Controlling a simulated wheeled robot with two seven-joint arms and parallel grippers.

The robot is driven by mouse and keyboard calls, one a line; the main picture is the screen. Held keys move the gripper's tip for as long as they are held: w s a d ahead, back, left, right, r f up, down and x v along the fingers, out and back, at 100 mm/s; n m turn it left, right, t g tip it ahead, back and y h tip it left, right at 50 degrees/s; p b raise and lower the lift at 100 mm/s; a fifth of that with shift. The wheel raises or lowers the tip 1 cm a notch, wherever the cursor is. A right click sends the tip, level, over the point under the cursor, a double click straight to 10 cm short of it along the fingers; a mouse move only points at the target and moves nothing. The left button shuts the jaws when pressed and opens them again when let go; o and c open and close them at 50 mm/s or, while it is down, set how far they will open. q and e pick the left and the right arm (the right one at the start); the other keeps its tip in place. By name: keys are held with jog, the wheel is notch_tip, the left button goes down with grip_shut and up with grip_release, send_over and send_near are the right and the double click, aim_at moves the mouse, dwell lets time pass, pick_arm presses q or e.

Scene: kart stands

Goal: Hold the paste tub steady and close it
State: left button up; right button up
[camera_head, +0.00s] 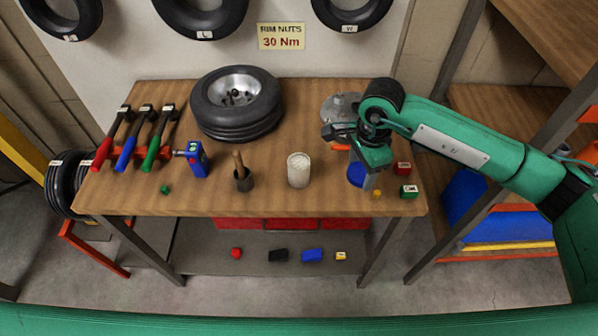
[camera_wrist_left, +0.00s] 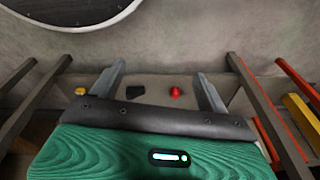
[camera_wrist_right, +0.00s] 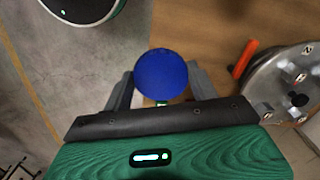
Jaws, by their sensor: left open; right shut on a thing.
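The paste tub (camera_head: 298,171) is a pale upright cylinder near the front middle of the table. Its top shows white paste and no lid. My right gripper (camera_head: 366,180) is shut on a round blue lid (camera_head: 356,174), to the right of the tub and apart from it. The lid also shows between the fingers in the right wrist view (camera_wrist_right: 161,74). The lid's height above the table is hard to tell. My left gripper (camera_wrist_left: 160,85) is open and empty in the left wrist view, away from the tub; the head view does not show it.
A brush or mallet in a dark holder (camera_head: 243,178) stands left of the tub. A blue device (camera_head: 196,160), hammers (camera_head: 158,138) and a wheel (camera_head: 237,102) are farther left and back. A metal hub disc (camera_head: 340,106) and small red and green blocks (camera_head: 408,191) are near my right arm.

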pick_arm(q)
jog(key=w+d+r+t+h+p, duration=0.1)
jog(key=w+r, duration=0.2)
jog(key=r, duration=0.9)
jog(key=w+d+r+n+t, duration=0.1)
jog(key=w+d+r, duration=0.1)
jog(key=r, duration=1)
jog(key=w+d+r+h+p, duration=0.1)
jog(key=w+r, duration=0.2)
jog(key=r, duration=0.8)
jog(key=m+t+y, duration=0.2)
jog(key=m+t, duration=1.2)
jog(key=m, duration=2.1)
send_near(299, 171)
notch_tip(299, 171, down, 2)
jog(key=w, duration=0.3)
jog(key=shift+s, duration=0.1)
pick_arm(e)
jog(key=w+a+r+m, duration=0.1)
jog(key=w+a+m, duration=0.3)
jog(key=a+m, duration=0.3)
jog(key=w+a+r+m, duration=0.2)
jog(key=w+a+m, duration=0.2)
jog(key=m, duration=1.3)
jog(key=a, duration=0.3)
jog(key=shift+r, duration=0.1)
